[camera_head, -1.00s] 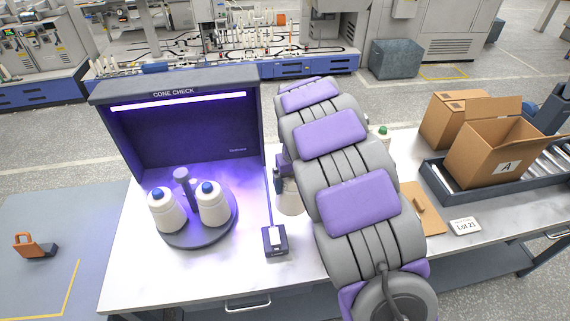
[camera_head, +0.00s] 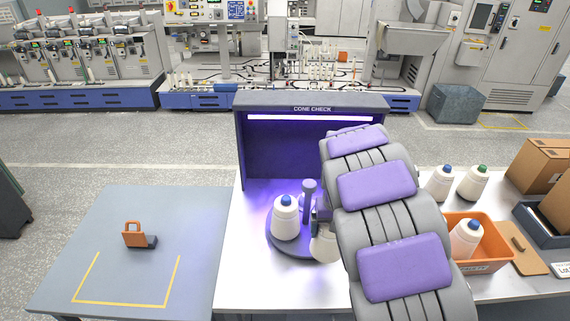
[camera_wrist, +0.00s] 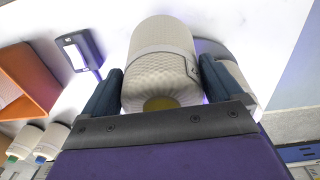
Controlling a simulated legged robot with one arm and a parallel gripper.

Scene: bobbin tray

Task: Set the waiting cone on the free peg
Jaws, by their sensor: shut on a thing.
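My gripper (camera_wrist: 160,78) is shut on a white cone (camera_wrist: 163,50), one finger on each side of it in the wrist view. In the head view my arm hides most of the gripper, and a white cone (camera_head: 325,246) shows partly beside it, near the right side of the round dark stand (camera_head: 274,243). A white cone with a blue top (camera_head: 286,222) stands on the left of this stand, by a purple post (camera_head: 309,190). The stand's right part is hidden, so I cannot tell the free peg or whether the held cone touches the stand.
The cone check booth (camera_head: 282,150) stands behind the stand. An orange bin (camera_head: 485,228) holding a cone is to the right, with two cones (camera_head: 438,184) (camera_head: 472,183) behind it. An orange-handled item (camera_head: 134,236) sits on the left table.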

